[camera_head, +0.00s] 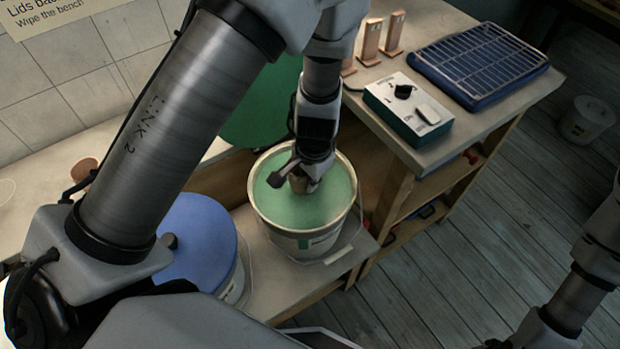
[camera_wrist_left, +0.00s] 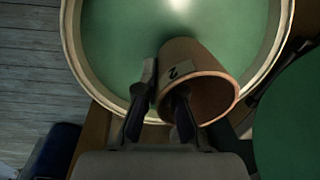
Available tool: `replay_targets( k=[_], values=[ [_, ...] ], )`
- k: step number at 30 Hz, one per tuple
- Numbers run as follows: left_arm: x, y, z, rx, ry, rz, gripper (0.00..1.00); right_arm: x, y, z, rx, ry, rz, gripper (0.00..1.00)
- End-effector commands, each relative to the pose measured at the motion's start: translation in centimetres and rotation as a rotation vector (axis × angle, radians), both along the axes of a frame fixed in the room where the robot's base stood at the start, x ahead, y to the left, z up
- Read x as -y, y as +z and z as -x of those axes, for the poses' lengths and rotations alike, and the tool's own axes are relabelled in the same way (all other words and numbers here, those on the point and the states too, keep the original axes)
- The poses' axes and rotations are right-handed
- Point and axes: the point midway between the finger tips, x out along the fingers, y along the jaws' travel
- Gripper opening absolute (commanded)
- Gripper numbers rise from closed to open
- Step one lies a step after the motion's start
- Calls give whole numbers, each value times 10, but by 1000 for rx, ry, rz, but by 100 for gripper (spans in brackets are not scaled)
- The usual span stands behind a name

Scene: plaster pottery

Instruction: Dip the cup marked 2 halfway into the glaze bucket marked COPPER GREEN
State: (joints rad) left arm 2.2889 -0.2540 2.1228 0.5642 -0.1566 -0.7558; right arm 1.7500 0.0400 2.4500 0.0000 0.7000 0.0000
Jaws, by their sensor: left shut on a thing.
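The cup marked 2 (camera_wrist_left: 190,72) is reddish-brown clay, with its label facing the left wrist camera and its open mouth toward the lower right of that view. My left gripper (camera_wrist_left: 157,105) is shut on its wall, one finger outside and one inside the mouth. In the head view the gripper (camera_head: 302,174) and a small part of the cup (camera_head: 299,184) are over the open bucket of green glaze (camera_head: 308,244). The bucket rim also shows in the left wrist view (camera_wrist_left: 70,45). I cannot tell whether the cup touches the glaze. The bucket's label is too small to read.
A blue-lidded bucket (camera_head: 205,240) stands left of the green one. A green disc (camera_head: 265,108) stands behind it. The bench at right holds a control box (camera_head: 408,110), a blue rack (camera_head: 478,62) and upright clay pieces (camera_head: 371,42). A small bucket (camera_head: 587,120) is on the floor.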

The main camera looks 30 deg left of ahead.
Motion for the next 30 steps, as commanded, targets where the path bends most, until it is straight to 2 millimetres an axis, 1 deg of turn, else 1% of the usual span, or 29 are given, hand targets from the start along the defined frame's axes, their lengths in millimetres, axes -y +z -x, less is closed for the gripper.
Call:
replay_targets(
  k=[5,24,27,30],
  values=[
    [0,-3,0,0,0,0,0,0,-2,0,0,0,0,40],
    [0,-49,0,0,0,0,0,0,-47,0,0,0,0,40],
    [0,-52,0,0,0,0,0,0,-49,0,0,0,0,40],
    [0,-51,0,1,0,0,0,0,-48,0,0,0,0,40]
  ],
)
